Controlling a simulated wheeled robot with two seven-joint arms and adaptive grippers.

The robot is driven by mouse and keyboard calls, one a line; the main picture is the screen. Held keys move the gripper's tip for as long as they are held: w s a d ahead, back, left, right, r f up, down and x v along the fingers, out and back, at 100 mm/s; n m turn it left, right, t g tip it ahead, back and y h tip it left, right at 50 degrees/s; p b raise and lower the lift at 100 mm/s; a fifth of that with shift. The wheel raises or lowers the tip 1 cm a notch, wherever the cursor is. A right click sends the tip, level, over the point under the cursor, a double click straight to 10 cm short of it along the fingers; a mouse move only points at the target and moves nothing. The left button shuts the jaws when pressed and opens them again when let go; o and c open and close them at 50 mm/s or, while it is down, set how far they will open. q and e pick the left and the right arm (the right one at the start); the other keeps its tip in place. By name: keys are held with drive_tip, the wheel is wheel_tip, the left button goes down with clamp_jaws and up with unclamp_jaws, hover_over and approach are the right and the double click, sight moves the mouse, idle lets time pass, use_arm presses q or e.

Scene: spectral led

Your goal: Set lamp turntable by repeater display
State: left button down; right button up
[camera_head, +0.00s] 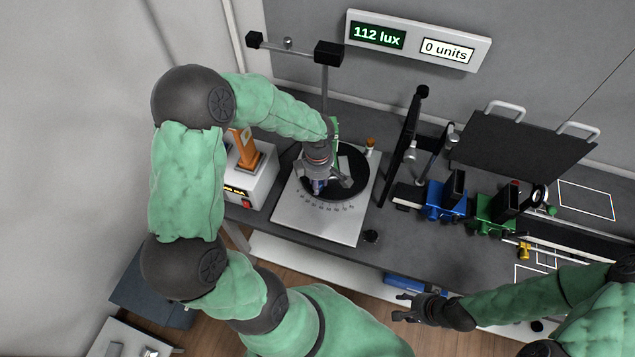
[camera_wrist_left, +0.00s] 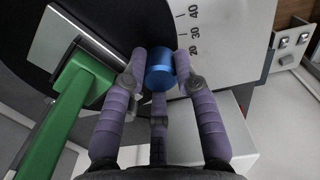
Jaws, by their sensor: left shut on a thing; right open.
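The lamp turntable is a black disc (camera_head: 352,183) on a white base plate (camera_head: 330,225) with a printed degree scale. In the left wrist view the disc (camera_wrist_left: 125,20) fills the upper left, and the scale numbers 20, 30 and 40 show on the plate (camera_wrist_left: 225,25). My left gripper (camera_head: 322,188) is at the disc's front left edge. In the left wrist view its fingers (camera_wrist_left: 160,75) are shut on a blue knob (camera_wrist_left: 160,70) beside the disc. The repeater display (camera_head: 417,40) on the wall reads "112 lux" and "0 units". My right gripper (camera_head: 405,308) is open and empty, in front of the table.
A white power box (camera_head: 250,183) with an orange part stands left of the plate. A green arm (camera_wrist_left: 60,125) and a plate stand on the disc. Blue (camera_head: 445,200) and green (camera_head: 495,213) mounts and a dark panel (camera_head: 520,150) are to the right.

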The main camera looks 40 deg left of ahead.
use_arm(q)
drive_tip(key=c, duration=0.9)
unclamp_jaws()
drive_tip(key=shift+c, duration=0.2)
wheel_tip(320, 180, up, 12)
